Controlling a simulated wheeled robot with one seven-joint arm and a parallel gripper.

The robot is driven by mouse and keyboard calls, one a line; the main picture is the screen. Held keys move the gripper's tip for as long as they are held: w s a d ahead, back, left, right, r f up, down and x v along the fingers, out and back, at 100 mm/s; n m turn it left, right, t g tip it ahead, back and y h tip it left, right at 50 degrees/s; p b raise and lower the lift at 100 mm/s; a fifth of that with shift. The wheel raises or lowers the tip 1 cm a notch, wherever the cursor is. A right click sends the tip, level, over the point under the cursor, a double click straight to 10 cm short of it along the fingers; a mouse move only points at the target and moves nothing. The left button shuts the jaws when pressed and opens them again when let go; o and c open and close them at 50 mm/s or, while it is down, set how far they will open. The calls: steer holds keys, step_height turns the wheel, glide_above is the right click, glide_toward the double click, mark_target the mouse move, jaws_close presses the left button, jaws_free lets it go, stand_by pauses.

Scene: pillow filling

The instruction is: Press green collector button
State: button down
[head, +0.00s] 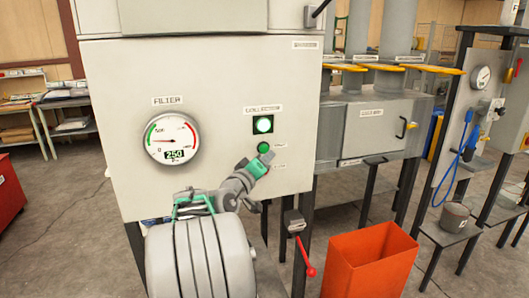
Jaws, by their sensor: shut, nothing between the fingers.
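The white control cabinet (215,95) faces me with a label reading COLLECTOR (263,109). Below that label is a square indicator lamp (264,124), glowing bright green-white. My gripper (266,158) is shut and empty. It reaches up from the lower left, with its tip just below the green button in the picture. I cannot tell whether the tip touches the button. The gripper hides the panel spot below the button, beside a second small label.
A red-handled lever (306,258) and an orange bin (370,262) stand at lower right. A grey machine (368,125) is further right.

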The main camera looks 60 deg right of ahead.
steer(key=shift+s+a+b, duration=0.35)
steer(key=shift+s+a, duration=0.8)
